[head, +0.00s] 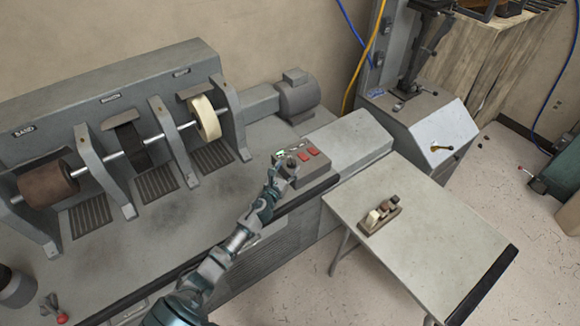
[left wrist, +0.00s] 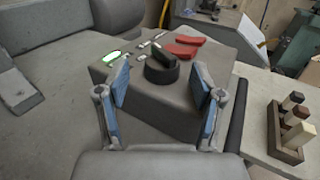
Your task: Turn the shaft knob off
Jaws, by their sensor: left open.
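The shaft knob is a black round knob (left wrist: 162,69) on top of a grey control box (left wrist: 185,105). In the head view the control box (head: 315,168) stands at the front edge of the grey machine, and my left gripper (head: 279,165) covers much of its left side. In the left wrist view my left gripper (left wrist: 163,90) is open, with one blue-padded finger on each side of the knob and the knob a little beyond the fingertips. I cannot tell whether the pads touch anything. My right gripper is not in view.
Red buttons (left wrist: 184,47) and a lit green indicator (left wrist: 112,56) are on the box near the knob. A side table (head: 420,235) at the right holds a small wooden rack (head: 380,215). The sanding machine's shaft and wheels (head: 205,118) are at the left.

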